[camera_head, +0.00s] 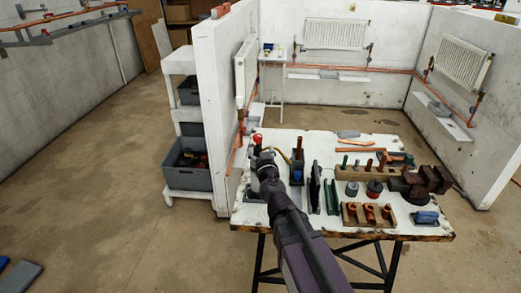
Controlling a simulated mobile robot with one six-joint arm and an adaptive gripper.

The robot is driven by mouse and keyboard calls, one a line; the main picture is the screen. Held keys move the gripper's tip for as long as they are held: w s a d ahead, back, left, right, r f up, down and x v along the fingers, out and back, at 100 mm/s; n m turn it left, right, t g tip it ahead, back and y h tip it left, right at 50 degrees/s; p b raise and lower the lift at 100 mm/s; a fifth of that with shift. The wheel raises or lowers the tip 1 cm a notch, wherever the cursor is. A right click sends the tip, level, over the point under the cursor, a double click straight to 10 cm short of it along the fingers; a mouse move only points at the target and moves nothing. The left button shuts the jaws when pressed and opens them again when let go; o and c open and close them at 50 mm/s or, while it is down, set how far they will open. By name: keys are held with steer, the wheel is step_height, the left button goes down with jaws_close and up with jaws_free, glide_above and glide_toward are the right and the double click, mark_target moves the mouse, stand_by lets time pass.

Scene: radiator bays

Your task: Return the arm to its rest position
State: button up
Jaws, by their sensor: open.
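My arm reaches up from the bottom middle of the picture over the left part of a white worktable (250,215). My gripper (262,154) is at the arm's far end, above the table's left rear part. It is small and dark here; it is open, and I see nothing held in it. A small red-topped thing (257,138) shows just beyond it. A dark upright tool with a blue part (297,168) stands close to its right. The arm hides part of the tabletop beneath it.
A white partition (215,100) and shelf with grey crates (187,165) stand left.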

steer(key=s+d+f+m+g+h, duration=0.1)
steer(key=d+f+m+g+h, duration=0.15)
steer(key=d, duration=0.45)
steer(key=s+d+f+m+g+h+p, duration=0.1)
steer(key=d+f+m+g+h, duration=0.1)
steer(key=d+f+h, duration=0.3)
steer(key=s+d+m+g+h, duration=0.1)
steer(key=d+m+g+h, duration=0.1)
steer(key=d, duration=0.6)
steer(key=s+f+n+g+y, duration=0.2)
steer(key=s+f+g, duration=0.2)
steer(key=s, duration=0.3)
steer(key=s+d+f+n+g+y+p, duration=0.1)
steer(key=s+f+n+g+y, duration=0.1)
steer(key=s+f+g, duration=0.3)
steer(key=s+g+y, duration=0.1)
steer(key=s+g, duration=0.1)
steer(key=s, duration=0.1)
steer(key=shift+s+d, duration=0.2)
steer(key=shift+s, duration=0.1)
steer(key=shift+y, duration=0.25)
